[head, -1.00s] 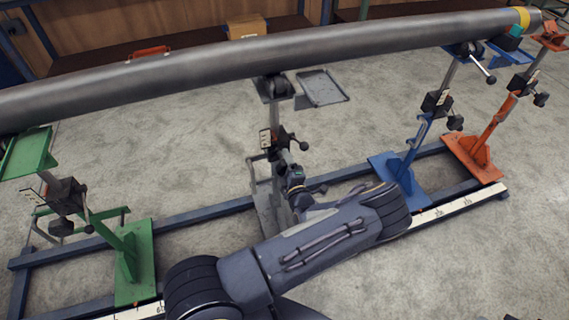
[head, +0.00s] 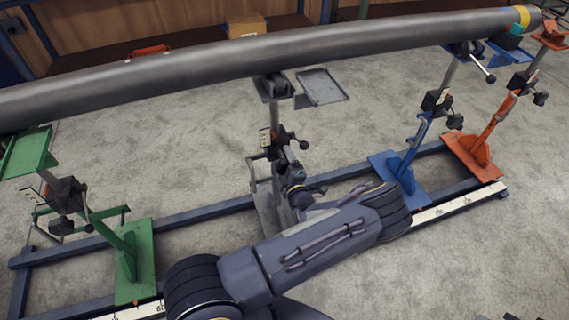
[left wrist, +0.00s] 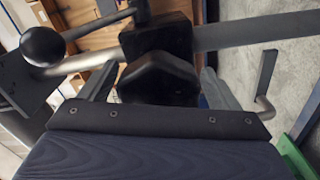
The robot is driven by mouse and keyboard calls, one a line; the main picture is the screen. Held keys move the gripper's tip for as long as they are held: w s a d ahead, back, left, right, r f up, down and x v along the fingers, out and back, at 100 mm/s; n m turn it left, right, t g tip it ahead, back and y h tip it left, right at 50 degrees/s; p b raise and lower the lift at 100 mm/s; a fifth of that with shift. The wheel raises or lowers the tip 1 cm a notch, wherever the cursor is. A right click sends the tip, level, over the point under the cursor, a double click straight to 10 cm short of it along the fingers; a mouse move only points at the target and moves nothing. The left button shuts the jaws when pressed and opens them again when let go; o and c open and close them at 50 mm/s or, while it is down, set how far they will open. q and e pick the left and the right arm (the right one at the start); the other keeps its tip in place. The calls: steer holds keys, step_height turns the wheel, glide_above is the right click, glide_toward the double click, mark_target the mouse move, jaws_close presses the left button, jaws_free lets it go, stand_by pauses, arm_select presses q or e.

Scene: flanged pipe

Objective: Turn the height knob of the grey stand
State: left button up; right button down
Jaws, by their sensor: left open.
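My left gripper (head: 285,160) is at that block, and my own wrist partly hides the lower stand. In the left wrist view a black knob (left wrist: 157,78) lies between the two spread fingers of my left gripper (left wrist: 158,88). The fingers are open on either side of it; I cannot tell whether they touch it. The ball-ended lever (left wrist: 42,46) is at upper left. My right gripper is out of view.
The grey pipe (head: 250,57) spans the scene above the stands. A green stand (head: 131,262) is at left; a blue stand (head: 402,177) and an orange stand (head: 475,155) are at right. Floor rails (head: 190,216) run beneath them. A hooked rod (left wrist: 265,85) is right of the fingers.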

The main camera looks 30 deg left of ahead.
arm_select(q)
steer(key=v, duration=0.8)
steer(key=shift+c, duration=0.3)
